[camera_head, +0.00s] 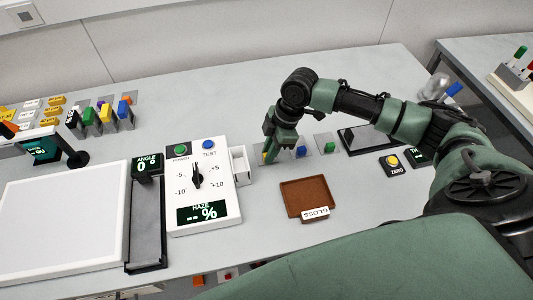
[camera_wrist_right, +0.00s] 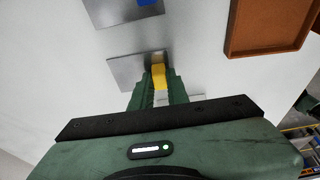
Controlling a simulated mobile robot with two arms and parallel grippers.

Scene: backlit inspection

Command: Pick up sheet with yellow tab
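The sheet with the yellow tab is a thin grey plate (camera_wrist_right: 122,74) lying on the table in the right wrist view. Its yellow tab (camera_wrist_right: 159,76) stands between the fingertips of my right gripper (camera_wrist_right: 160,86). The green fingers lie close against both sides of the tab, with no clear gap. In the head view my right gripper (camera_head: 268,152) reaches down to the table, and only a bit of yellow shows. The gripper hides most of this sheet there. My left gripper is not in view.
Sheets with a blue tab (camera_head: 301,151) and a green tab (camera_head: 329,147) lie to the right of the gripper. A brown tray (camera_head: 291,195) labelled GLOSS is in front. The white haze meter (camera_head: 205,222) and a small white holder (camera_head: 238,180) stand to the left.

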